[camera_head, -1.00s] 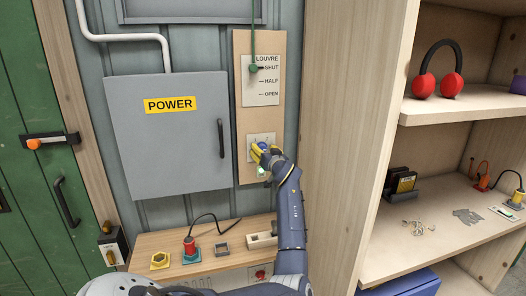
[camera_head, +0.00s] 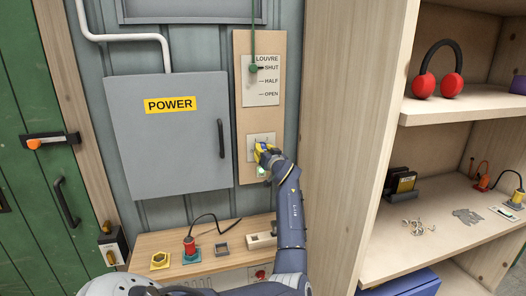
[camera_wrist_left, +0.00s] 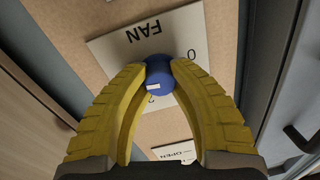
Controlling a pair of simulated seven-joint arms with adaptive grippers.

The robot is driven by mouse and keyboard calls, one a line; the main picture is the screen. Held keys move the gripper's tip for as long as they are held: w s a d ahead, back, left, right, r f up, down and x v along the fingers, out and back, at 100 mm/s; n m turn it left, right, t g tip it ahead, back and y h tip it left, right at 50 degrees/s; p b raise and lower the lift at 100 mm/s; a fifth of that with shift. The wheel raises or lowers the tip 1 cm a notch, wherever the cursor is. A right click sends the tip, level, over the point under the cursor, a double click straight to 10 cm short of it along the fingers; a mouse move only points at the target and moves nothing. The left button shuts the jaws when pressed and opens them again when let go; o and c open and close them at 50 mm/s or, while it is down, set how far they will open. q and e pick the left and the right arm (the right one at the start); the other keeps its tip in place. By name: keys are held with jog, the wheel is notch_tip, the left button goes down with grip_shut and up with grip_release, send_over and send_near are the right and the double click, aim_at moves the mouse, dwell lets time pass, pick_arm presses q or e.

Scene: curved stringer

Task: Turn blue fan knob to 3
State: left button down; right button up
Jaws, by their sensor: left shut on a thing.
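The blue fan knob (camera_wrist_left: 159,77) sits on a pale plate (camera_wrist_left: 120,52) marked FAN, seen upside down in the left wrist view. My left gripper (camera_wrist_left: 160,70) has its two yellow fingers closed on either side of the knob. A short white mark shows on the knob, toward the lower side in that view. A 0 shows right of the knob, and a partly hidden digit, perhaps 2, below it. The other digits are hidden or unreadable. In the head view my left gripper (camera_head: 263,152) covers the knob on the fan plate (camera_head: 254,140). My right gripper is not in view.
A louvre plate (camera_head: 260,96) with a green cord and lever is above the fan plate. A grey POWER box (camera_head: 165,150) stands left. A wooden shelf unit (camera_head: 345,130) rises close on the right. A bench (camera_head: 205,262) with small parts is below.

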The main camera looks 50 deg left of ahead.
pick_arm(q)
jog(key=shift+m, duration=0.9)
jog(key=shift+f, duration=0.1)
jog(key=c, duration=1)
grip_release()
jog(key=v, duration=1.2)
